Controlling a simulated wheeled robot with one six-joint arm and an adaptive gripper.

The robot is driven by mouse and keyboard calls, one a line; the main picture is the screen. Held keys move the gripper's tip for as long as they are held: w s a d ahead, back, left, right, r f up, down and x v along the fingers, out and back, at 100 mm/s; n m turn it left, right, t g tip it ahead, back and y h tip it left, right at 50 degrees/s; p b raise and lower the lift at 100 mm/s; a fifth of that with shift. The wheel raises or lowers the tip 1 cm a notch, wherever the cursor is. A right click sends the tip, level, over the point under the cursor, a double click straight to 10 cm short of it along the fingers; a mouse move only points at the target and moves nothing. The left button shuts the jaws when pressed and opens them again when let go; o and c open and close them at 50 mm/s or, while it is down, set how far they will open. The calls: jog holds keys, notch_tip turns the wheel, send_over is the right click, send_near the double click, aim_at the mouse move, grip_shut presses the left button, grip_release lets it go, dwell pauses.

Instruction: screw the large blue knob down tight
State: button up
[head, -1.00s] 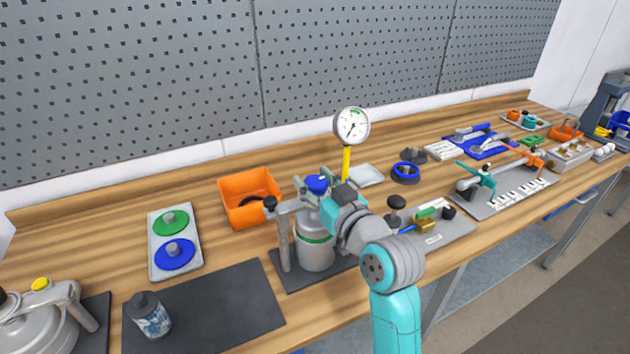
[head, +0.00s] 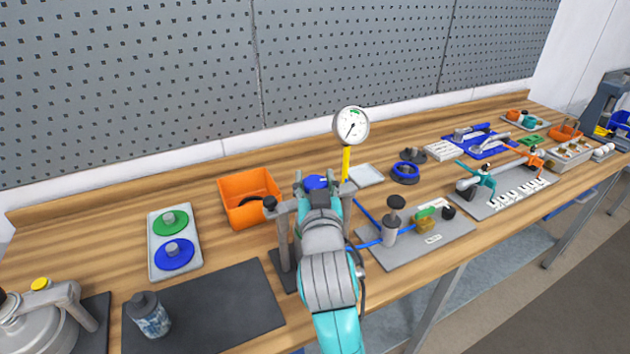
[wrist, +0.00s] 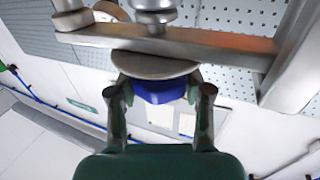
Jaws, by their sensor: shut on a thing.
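The large blue knob (head: 316,182) sits at the top of the clamp frame (head: 283,240) near the middle of the bench. In the wrist view the knob (wrist: 160,92) lies between the two fingers of my gripper (wrist: 160,84), under a round grey plate and a metal crossbar (wrist: 215,48). My gripper (head: 318,190) is shut on the knob. In the head view my arm hides most of the frame and the vessel in it.
A pressure gauge (head: 351,126) on a yellow stem stands just behind the knob. An orange bin (head: 248,214) is at the left. A plate with a black-topped pump (head: 395,205) is at the right. A dark mat (head: 215,312) with a small jar lies front left.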

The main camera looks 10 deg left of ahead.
jog(key=shift+m+h, duration=0.6)
jog(key=shift+h, duration=0.6)
jog(key=o, duration=1.2)
jog(key=s, duration=0.8)
jog(key=s+d, duration=0.1)
jog(key=s, duration=0.3)
